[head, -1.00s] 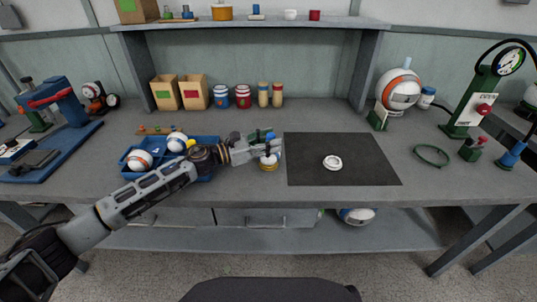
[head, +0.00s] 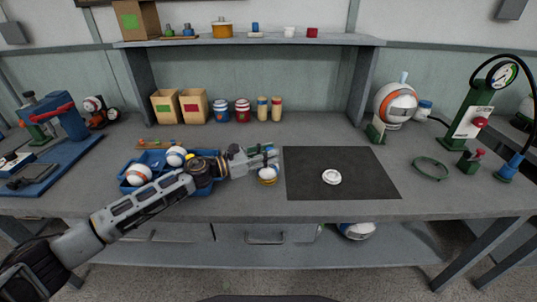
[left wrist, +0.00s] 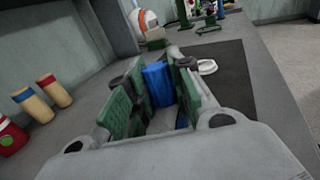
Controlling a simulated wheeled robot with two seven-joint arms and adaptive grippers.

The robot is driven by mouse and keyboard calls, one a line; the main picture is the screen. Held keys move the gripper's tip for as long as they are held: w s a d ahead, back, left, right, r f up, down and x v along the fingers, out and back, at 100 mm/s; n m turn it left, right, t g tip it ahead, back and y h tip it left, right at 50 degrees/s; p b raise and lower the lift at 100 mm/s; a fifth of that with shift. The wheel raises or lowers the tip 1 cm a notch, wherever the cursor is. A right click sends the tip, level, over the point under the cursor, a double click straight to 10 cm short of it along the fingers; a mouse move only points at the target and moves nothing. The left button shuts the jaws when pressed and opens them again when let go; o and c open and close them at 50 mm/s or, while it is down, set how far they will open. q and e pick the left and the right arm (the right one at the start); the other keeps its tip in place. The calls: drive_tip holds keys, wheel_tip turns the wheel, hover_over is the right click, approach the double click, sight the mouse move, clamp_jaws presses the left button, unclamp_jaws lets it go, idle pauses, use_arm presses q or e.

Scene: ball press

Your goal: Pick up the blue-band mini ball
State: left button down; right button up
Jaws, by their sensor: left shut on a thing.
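My left gripper (head: 264,156) is right of the blue tray, above the table. In the left wrist view, its green finger pads (left wrist: 155,98) are closed around a blue face (left wrist: 158,84). I take this for the blue-band mini ball, though its round outline is hidden by the fingers. In the head view, a small white and yellow thing (head: 267,175) with some blue shows just under the fingertips. I cannot tell whether it is one piece with the held thing or touches the table. My right gripper is not in view.
The blue tray (head: 127,180) holds white balls, one with an orange band (head: 138,175). A black mat (head: 365,165) with a white ring (head: 331,177) lies to the right. A green ring (head: 430,170) and a gauge stand (head: 474,120) are farther right. Jars (head: 242,112) stand behind.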

use_arm(q)
wheel_tip(320, 180, up, 7)
drive_tip(key=shift+p, duration=0.8)
drive_tip(key=shift+r, duration=1)
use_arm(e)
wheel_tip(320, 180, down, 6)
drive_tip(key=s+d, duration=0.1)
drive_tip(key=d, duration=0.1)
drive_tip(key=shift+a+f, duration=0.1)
